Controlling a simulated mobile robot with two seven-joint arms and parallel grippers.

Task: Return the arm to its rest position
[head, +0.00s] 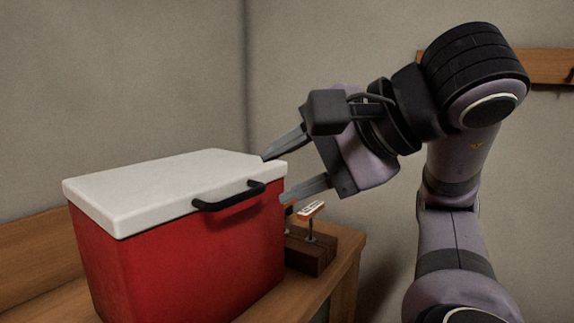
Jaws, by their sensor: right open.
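My right gripper (274,179) is open, with its two fingers pointing left and nothing visible between them. Its fingertips appear close to the right end of a red cooler box's white lid, near the black handle (229,196); I cannot tell whether they touch. My right arm (452,190) rises from the lower right and bends over toward the cooler box. The red cooler box (190,262) stands upright with its white lid (165,183) closed. My left gripper is not in view.
The cooler box stands on a wooden table (343,268). Beside it, a dark wooden block (312,252) holds a small orange and white item (311,209). Grey walls meet in a corner behind. A wooden rail (545,66) is on the right wall. Space above the lid is clear.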

